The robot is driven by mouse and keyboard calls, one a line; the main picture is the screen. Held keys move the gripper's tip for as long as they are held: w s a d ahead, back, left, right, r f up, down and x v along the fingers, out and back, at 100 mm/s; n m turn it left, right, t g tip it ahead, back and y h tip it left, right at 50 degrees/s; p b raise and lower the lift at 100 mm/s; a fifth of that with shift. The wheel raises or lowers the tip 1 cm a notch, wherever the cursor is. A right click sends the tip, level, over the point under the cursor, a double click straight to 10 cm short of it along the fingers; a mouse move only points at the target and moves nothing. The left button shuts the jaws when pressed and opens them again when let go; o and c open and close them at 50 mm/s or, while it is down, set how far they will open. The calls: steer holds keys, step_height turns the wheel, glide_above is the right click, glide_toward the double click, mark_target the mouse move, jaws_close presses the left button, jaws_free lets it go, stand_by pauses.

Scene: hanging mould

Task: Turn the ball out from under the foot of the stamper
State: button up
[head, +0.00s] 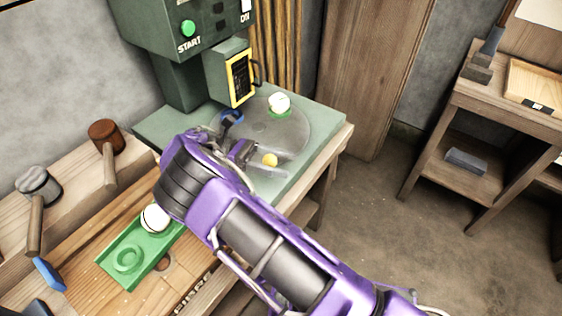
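The green stamper (180,80) stands at the back, with a green START button and a box-shaped head with a yellow-framed panel (240,78) over a round grey turntable (290,132). A white ball (279,102) sits in a green ring on the turntable, to the right of the head. A dark-blue ring (232,117) is below the head; whether a ball is there I cannot tell. A small yellow ball or knob (270,159) is at the turntable's near edge. My gripper (255,161) is beside it, fingers apart; contact is unclear. My arm hides the turntable's near-left part.
On the wooden bench at left, a green tray (113,262) holds a white ball (155,218). Two mallets (104,140) (37,190) lie behind it. A wooden shelf (465,150) stands at right, with open floor between it and the stamper's table.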

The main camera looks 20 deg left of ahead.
step_height(320, 180, up, 10)
steer(key=p, duration=0.2)
stand_by(0.4)
